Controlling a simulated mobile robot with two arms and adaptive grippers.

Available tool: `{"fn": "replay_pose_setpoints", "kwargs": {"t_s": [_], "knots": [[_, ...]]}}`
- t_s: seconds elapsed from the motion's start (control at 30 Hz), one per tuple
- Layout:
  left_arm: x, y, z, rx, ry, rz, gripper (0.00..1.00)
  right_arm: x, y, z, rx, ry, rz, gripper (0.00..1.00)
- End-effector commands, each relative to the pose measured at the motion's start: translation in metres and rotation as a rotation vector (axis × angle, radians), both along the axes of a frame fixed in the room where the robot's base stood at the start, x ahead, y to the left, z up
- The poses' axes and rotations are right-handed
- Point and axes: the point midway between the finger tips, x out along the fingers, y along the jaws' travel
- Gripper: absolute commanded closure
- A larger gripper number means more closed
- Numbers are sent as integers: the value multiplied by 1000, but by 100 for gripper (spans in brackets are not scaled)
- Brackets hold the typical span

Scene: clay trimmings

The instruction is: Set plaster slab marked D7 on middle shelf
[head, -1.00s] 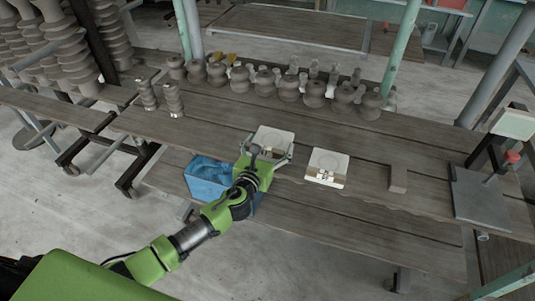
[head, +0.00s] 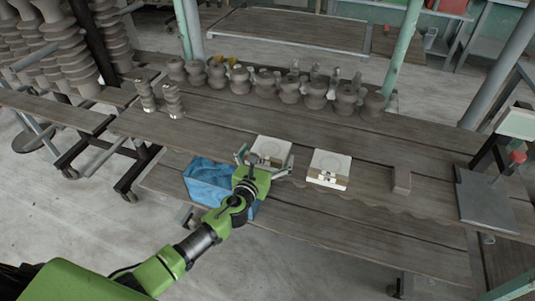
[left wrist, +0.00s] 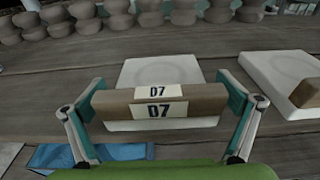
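The plaster slab marked D7 (head: 271,148) is a pale square with a brown block on its near side. In the left wrist view the brown block (left wrist: 150,104) carries two D7 labels, with the white slab (left wrist: 160,72) behind and under it. My left gripper (head: 264,164) is at its near side, near the front edge of the wooden bench (head: 225,128). In the left wrist view the finger pads of my left gripper (left wrist: 164,100) press at both ends of the block. My right gripper is not in view. I cannot tell which level is the middle shelf.
A second white slab (head: 330,162) lies close on the right, with a brown block (head: 401,180) beyond it. Several grey pots (head: 290,90) line the back.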

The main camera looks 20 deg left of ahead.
Motion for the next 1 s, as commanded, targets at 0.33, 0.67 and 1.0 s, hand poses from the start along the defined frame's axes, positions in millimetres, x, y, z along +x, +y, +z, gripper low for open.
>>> {"fn": "replay_pose_setpoints", "kwargs": {"t_s": [0.33,0.67,1.0], "knots": [[-2,0,3,1,0,0,0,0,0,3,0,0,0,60],[-58,2,10,1,2,-2,0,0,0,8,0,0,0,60],[-110,4,18,1,1,-1,0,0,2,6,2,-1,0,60]]}}
